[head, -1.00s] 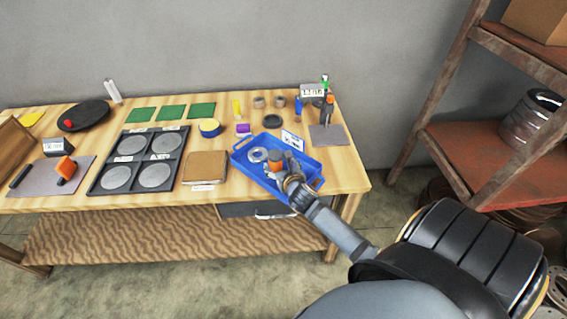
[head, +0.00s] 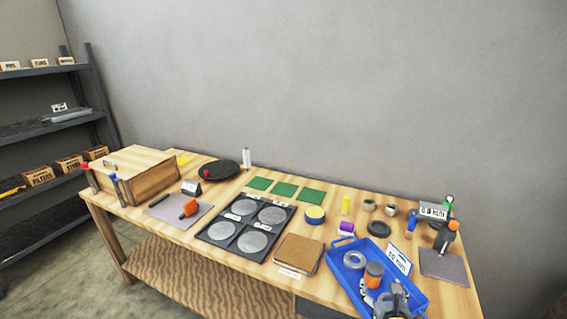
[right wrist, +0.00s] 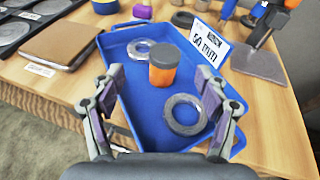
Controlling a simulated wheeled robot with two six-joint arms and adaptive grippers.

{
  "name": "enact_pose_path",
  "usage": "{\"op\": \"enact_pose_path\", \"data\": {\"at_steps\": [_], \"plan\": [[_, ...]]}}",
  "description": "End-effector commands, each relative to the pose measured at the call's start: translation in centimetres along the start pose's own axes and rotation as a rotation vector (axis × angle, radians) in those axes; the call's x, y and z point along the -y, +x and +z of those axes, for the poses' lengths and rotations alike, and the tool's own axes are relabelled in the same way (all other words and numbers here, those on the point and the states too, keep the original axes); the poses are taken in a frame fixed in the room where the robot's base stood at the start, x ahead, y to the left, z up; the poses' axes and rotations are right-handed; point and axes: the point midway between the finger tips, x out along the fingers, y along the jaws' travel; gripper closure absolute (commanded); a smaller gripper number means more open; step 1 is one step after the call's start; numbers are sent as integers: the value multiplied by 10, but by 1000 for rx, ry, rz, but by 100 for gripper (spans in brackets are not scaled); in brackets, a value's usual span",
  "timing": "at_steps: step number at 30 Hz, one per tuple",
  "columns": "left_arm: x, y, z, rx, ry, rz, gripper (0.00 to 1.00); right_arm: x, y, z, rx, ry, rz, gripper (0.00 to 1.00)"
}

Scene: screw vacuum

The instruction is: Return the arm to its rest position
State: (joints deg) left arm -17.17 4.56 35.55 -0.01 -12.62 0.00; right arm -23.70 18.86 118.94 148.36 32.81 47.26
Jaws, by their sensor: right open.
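My right gripper (right wrist: 160,95) is open in the right wrist view, with its two fingers spread over the near part of the blue tray (right wrist: 118,42) and nothing between them. In the head view the right gripper (head: 392,300) shows at the lower right, over the near end of the blue tray (head: 413,303). In the tray lie an orange and black cylinder (right wrist: 163,66), a grey ring (right wrist: 185,114) and another ring (right wrist: 141,48) farther back. The left gripper is not in view.
The wooden workbench (head: 345,208) also bears a dark tray with round discs (head: 225,232), a brown notebook (head: 298,254), green squares (head: 285,188) and a wooden box (head: 130,172). A grey pad with upright tools (head: 445,266) is right of the blue tray. Shelves (head: 60,130) stand at left.

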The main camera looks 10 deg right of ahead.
Motion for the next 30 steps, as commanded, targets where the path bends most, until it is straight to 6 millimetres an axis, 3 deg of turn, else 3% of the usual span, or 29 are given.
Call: {"op": "enact_pose_path", "data": {"at_steps": [2, 4, 6, 9, 12, 15, 20, 24, 25, 30], "plan": [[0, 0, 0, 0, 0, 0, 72, -16, -9, 37, 158, -167, 46, 25], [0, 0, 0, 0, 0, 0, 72, -44, -29, 77, 354, -411, 107, 25], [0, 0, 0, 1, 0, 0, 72, -83, -56, 105, 549, -707, 175, 25], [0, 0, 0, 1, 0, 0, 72, -140, -98, 110, 777, -1154, 283, 25], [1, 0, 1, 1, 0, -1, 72, -182, -129, 77, 927, -1620, 416, 25], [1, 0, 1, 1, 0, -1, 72, -194, -146, 23, 977, -2054, 584, 25], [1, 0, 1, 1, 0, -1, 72, -162, -154, -47, 885, -2549, 871, 25], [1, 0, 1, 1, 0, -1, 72, -114, -161, -84, 708, -2819, 1126, 25], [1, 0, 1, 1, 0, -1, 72, -103, -163, -89, -653, 2818, -1162, 25], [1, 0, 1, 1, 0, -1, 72, -38, -183, -109, -297, 2568, -1288, 25]]}}
